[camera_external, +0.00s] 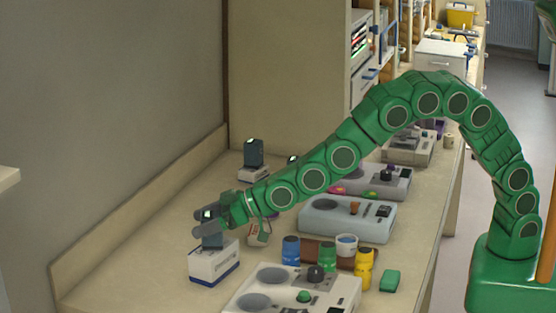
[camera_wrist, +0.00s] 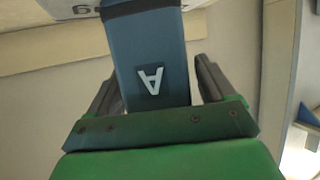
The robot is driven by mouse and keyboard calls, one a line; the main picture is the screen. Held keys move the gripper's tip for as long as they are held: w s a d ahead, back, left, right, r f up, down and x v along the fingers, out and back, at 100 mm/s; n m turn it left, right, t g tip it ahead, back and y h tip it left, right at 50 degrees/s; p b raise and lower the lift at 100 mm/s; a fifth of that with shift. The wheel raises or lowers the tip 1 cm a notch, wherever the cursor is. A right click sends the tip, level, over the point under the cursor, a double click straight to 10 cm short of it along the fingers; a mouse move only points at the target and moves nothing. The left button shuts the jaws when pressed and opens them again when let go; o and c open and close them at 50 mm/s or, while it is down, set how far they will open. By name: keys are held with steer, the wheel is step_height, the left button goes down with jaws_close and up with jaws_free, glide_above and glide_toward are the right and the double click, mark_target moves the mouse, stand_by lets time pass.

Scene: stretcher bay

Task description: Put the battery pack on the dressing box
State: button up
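The battery pack (camera_wrist: 152,60) is dark blue with a white letter A, and fills the middle of the wrist view. In the external view its lower part (camera_external: 212,241) shows on top of the dressing box (camera_external: 213,267), a white box with a blue stripe. The pack looks upright there and appears to touch the box top. My gripper (camera_external: 207,221) is around the pack, one finger on each side. In the wrist view a narrow gap shows between the pack and the right finger; contact at the left finger is unclear. The fingers hide much of the pack in the external view.
Another dark pack (camera_external: 253,153) stands on a white unit behind. Grey devices (camera_external: 347,219) and blue, green and yellow bottles (camera_external: 327,257) stand to the right. A green block (camera_external: 390,281) lies near the front edge. The counter left of the box is clear.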

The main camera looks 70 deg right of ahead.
steer(key=shift+s+r, duration=0.1)
steer(key=shift+r, duration=0.05)
steer(key=v, duration=1.1)
steer(key=shift+s+d+r, duration=0.15)
steer(key=shift+s+d, duration=0.05)
steer(key=shift+s, duration=0.1)
steer(key=s+d+m+g+h, duration=0.1)
steer(key=s+d+g+h, duration=0.15)
steer(key=s+d, duration=0.7)
steer(key=s+d+m+g+h, duration=0.1)
steer(key=s+d+g, duration=0.4)
steer(key=d, duration=0.8)
steer(key=s+d+m+g, duration=0.1)
steer(key=s+d+g, duration=0.2)
steer(key=s+d, duration=0.4)
steer(key=s+d+m+g+h, duration=0.1)
steer(key=s+d+g, duration=0.3)
steer(key=s, duration=2.2)
steer(key=d, duration=0.4)
steer(key=shift+s+m, duration=0.3)
